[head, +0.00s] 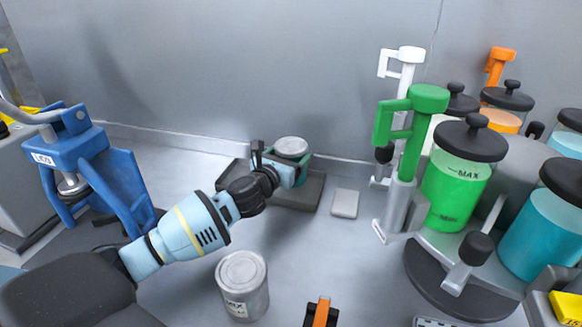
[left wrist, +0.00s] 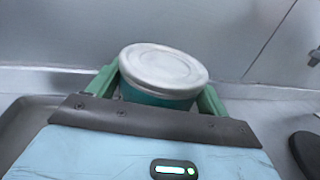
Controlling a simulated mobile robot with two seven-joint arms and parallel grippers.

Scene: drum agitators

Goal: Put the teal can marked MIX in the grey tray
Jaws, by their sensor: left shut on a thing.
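A teal can with a pale grey lid (head: 291,147) is at the back of the bench, over the dark grey tray (head: 296,194). My left gripper (head: 297,167) is shut on the can. In the left wrist view the can (left wrist: 160,80) sits upright between the two green fingers. Whether the can's base touches the tray floor is hidden by my gripper and arm. The MIX marking is not visible. The tray's rim also shows at the left of the left wrist view (left wrist: 22,120).
A grey can (head: 242,285) stands in front of the tray. A small pale block (head: 345,203) lies right of the tray. The paint dispenser with green (head: 458,185) and teal jars fills the right. A blue clamp machine (head: 90,165) stands left. The wall is close behind.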

